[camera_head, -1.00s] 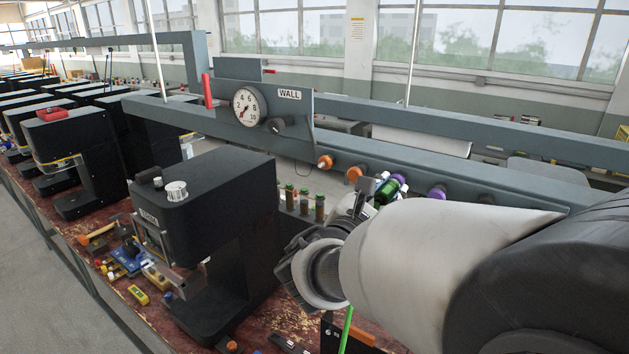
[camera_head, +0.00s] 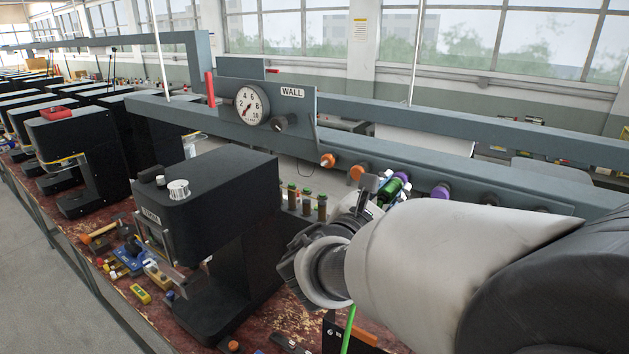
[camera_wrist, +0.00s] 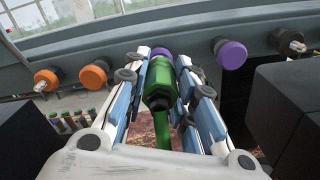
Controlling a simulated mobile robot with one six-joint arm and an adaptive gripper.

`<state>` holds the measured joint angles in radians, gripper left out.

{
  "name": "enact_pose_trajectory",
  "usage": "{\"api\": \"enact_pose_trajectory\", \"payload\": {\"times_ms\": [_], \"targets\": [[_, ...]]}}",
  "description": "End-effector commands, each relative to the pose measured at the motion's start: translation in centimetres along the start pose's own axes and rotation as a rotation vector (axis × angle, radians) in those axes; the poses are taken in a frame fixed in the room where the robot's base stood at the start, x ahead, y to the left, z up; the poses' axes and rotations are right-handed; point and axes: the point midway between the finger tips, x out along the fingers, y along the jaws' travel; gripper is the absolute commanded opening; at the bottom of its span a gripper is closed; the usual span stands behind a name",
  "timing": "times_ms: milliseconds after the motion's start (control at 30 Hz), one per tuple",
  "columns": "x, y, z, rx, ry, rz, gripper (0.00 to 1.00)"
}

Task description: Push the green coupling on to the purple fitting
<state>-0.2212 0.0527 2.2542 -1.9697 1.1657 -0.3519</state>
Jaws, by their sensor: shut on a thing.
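The green coupling (camera_wrist: 160,84) is held between the blue-and-white fingers of my gripper (camera_wrist: 161,78) in the wrist view. Its dark end and green hose (camera_wrist: 162,128) point back toward the wrist. A purple fitting (camera_wrist: 161,52) shows just beyond its far end, lined up with it and partly hidden. In the head view the coupling (camera_head: 391,189) lies at the purple fitting (camera_head: 402,177) on the grey rail, with my gripper (camera_head: 374,194) partly hidden by my arm. I cannot tell whether coupling and fitting touch or how far they overlap.
A second purple fitting (camera_wrist: 231,54) is close on the right, and an orange fitting (camera_wrist: 93,76) is on the left. The grey rail (camera_head: 300,150) carries them. A black machine (camera_head: 215,195) and several capped vials (camera_head: 307,203) stand left of my gripper.

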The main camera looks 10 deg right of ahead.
Motion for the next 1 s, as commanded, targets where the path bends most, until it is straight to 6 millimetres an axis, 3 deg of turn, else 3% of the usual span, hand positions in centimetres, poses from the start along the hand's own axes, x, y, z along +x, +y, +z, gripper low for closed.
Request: {"api": "enact_pose_trajectory", "payload": {"times_ms": [700,733,1000], "targets": [[0.78,0.05,0.02,0.001,-0.001,0.000,0.03],[0.77,0.07,0.03,0.001,-0.001,0.001,0.26],[0.74,0.06,0.03,0.001,0.000,0.000,0.43]]}}
